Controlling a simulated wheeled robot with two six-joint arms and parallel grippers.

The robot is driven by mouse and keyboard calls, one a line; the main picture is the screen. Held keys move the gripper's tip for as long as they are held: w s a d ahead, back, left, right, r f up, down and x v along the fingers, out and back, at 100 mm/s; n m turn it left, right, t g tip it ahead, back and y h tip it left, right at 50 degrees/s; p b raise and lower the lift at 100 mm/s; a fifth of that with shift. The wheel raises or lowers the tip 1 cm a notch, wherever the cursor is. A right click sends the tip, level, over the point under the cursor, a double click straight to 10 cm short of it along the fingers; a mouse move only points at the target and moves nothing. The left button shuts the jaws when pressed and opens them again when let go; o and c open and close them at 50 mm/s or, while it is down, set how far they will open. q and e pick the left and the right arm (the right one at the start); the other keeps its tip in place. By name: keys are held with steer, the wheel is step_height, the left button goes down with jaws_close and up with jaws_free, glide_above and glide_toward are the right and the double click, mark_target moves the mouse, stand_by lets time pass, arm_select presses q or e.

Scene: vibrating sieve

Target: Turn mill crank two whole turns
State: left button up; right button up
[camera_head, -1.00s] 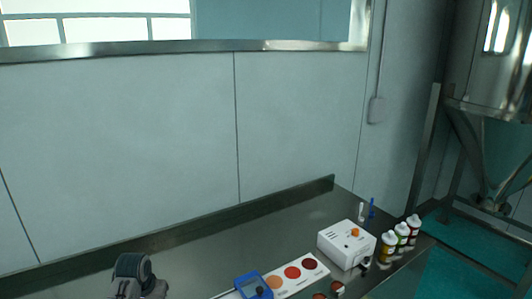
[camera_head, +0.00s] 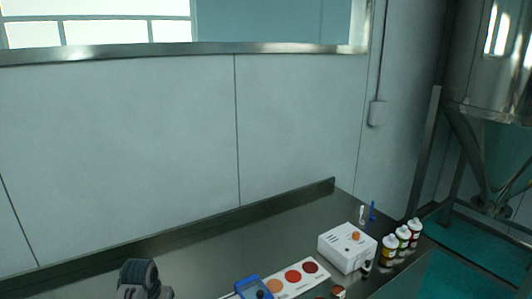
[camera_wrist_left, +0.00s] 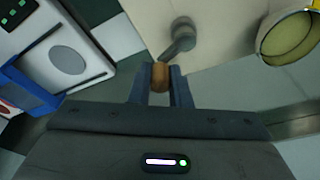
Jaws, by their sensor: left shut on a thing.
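In the left wrist view, my left gripper (camera_wrist_left: 161,88) is shut on a brown, wooden-looking crank knob (camera_wrist_left: 161,76), which sits between its two fingers. A grey metal crank arm (camera_wrist_left: 181,38) shows just beyond the knob, against a pale beige surface (camera_wrist_left: 225,30) that may be the mill body. Most of the mill is out of view. In the head view only a dark grey part of my left arm shows at the bottom left; the crank and the left gripper's fingers are not seen there. My right gripper is in neither view.
In the head view, a white box (camera_head: 347,248) with an orange knob stands on the dark counter (camera_head: 215,262), beside several bottles (camera_head: 402,238). A blue-framed device (camera_head: 252,287) lies by a colour-spot card (camera_head: 303,277). A yellowish round vessel (camera_wrist_left: 290,35) is right in the wrist view.

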arm_select(q)
steer(key=shift+s+d+r, duration=0.25)
steer(key=shift+s+d, duration=0.25)
steer(key=shift+s, duration=0.1)
steer(key=shift+s+d+f, duration=0.1)
steer(key=shift+s+d, duration=0.05)
steer(key=shift+s, duration=0.85)
steer(key=shift+s, duration=0.65)
steer(key=shift+s+a+f, duration=0.1)
steer(key=shift+s+a, duration=0.2)
steer(key=shift+a, duration=0.05)
